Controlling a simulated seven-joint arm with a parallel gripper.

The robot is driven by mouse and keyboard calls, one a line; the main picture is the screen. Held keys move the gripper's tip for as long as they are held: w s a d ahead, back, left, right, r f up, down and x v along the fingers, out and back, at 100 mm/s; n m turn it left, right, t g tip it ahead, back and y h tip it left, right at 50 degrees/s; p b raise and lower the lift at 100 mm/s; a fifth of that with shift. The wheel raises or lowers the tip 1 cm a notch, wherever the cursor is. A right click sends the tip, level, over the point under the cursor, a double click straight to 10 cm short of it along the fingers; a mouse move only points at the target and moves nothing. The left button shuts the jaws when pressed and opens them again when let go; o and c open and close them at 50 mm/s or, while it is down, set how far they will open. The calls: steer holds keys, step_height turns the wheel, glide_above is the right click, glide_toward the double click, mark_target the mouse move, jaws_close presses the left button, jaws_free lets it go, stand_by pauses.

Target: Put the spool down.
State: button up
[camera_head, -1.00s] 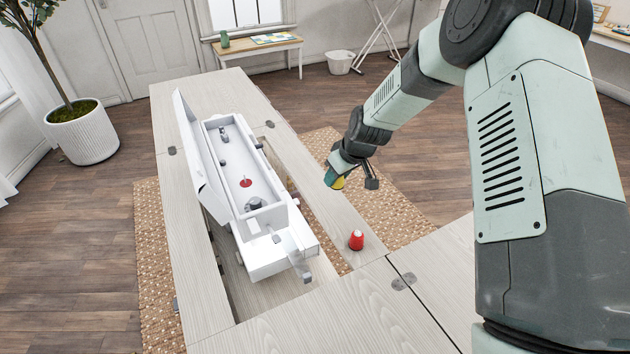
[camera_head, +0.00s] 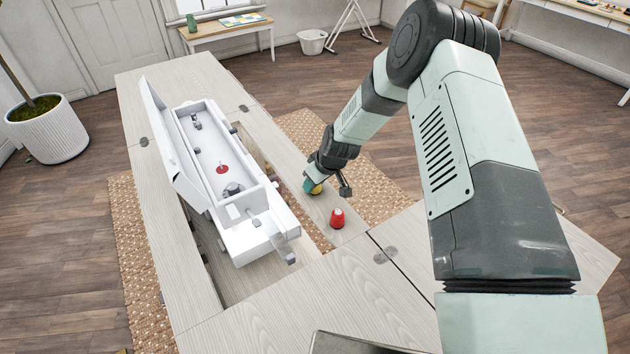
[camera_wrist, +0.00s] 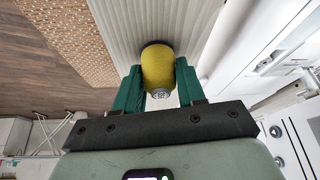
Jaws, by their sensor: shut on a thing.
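A yellow spool (camera_wrist: 160,68) with dark ends is between the green fingers of my gripper (camera_wrist: 158,88) in the wrist view. My gripper (camera_head: 311,188) is shut on it, and only a bit of the yellow spool (camera_head: 317,189) shows in the head view. It is low over the narrow wooden strip of the cabinet top (camera_head: 270,130), to the right of the sewing machine. I cannot tell whether the spool touches the wood.
A red spool (camera_head: 337,218) stands upright just nearer on the same strip. The white sewing machine (camera_head: 262,238) lies to the left with its lid open. A wicker rug (camera_head: 375,195) lies on the floor beyond the right edge.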

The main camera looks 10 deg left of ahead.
steer(key=o, duration=1)
steer(key=shift+f, duration=0.1)
steer(key=shift+r, duration=0.25)
steer(key=v, duration=1.2)
steer(key=s+d+r+m+t+h, duration=0.1)
steer(key=s+d+r, duration=0.25)
steer(key=r, duration=0.45)
steer(key=s+d+r+m+h, duration=0.1)
steer(key=s+d+r+m, duration=0.15)
steer(key=d+r, duration=0.35)
steer(key=s+d+r+m+t+h, duration=0.1)
steer(key=s+d+r, duration=0.2)
steer(key=r, duration=0.6)
steer(key=s+d+r+m, duration=0.2)
steer(key=s+d+r, duration=0.1)
steer(key=s, duration=0.4)
steer(key=s+d+r+m, duration=0.2)
steer(key=s+r, duration=0.1)
steer(key=s, duration=0.4)
steer(key=s+d+r+m+t+h, duration=0.1)
steer(key=s+d+r+m, duration=0.1)
steer(key=s, duration=0.5)
steer(key=shift+s+d+r, duration=0.15)
steer(key=shift+d+r, duration=0.05)
steer(key=shift+d, duration=0.2)
steer(key=shift+s+d+r, duration=0.15)
steer(key=shift+d+r, duration=0.05)
steer(key=shift+d, duration=0.2)
